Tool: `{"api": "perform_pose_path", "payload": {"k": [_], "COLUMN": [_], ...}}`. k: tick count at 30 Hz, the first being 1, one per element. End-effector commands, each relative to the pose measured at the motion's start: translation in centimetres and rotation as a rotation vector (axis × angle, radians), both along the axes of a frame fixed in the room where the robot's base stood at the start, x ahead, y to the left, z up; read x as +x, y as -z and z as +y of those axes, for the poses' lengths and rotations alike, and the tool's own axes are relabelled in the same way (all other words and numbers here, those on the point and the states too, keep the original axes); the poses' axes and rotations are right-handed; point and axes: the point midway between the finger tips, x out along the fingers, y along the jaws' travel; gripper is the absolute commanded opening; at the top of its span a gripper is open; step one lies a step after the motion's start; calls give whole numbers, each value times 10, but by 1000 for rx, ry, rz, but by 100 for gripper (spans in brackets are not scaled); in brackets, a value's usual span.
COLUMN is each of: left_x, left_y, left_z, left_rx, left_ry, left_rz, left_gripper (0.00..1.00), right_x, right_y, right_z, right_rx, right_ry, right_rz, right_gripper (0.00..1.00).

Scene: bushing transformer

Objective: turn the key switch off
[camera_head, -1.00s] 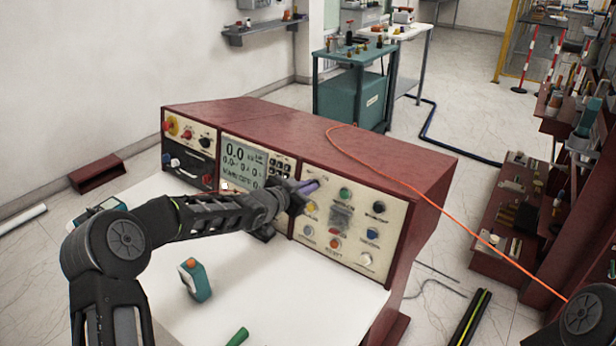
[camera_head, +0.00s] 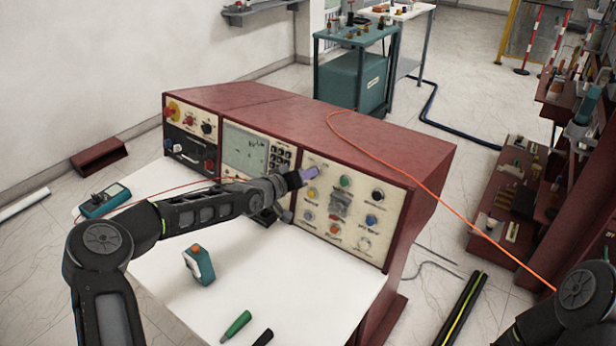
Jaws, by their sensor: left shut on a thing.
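The dark red control console (camera_head: 255,103) stands on the white table. Its right panel (camera_head: 352,213) carries several coloured buttons and knobs. The console's display (camera_head: 243,150) shows only a few faint marks.
A teal handheld device (camera_head: 199,266) with an orange top stands on the white table (camera_head: 255,310). A green probe (camera_head: 236,326) lies at the front, and a teal meter (camera_head: 104,200) is at the left. An orange cable (camera_head: 440,207) runs from the console top to the lower right.

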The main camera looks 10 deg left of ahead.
Motion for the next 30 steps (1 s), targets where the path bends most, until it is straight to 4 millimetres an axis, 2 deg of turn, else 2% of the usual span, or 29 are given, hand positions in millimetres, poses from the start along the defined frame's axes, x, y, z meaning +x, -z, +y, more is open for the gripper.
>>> {"api": "perform_pose_path", "payload": {"k": [1, 9, 24, 25, 30], "left_x": [0, 0, 0, 0, 0], "left_y": [4, 2, 1, 1, 1], "left_z": [1, 0, 0, 0, 0], "left_rx": [-29, -129, -152, -152, -151], "left_ry": [-8, -34, -40, -40, -39], "left_rz": [11, 52, 62, 62, 61], "left_gripper": [0, 0, 0, 8, 22], "right_x": [0, 2, 2, 2, 2], "right_y": [6, 13, 14, 14, 14], "right_z": [0, 1, 1, 1, 1], "right_rx": [1, 4, 4, 4, 4], "right_ry": [-1, -2, -2, -2, -2], "right_rz": [-1, -5, -6, -6, -6], "right_gripper": [0, 0, 0, 0, 0]}}
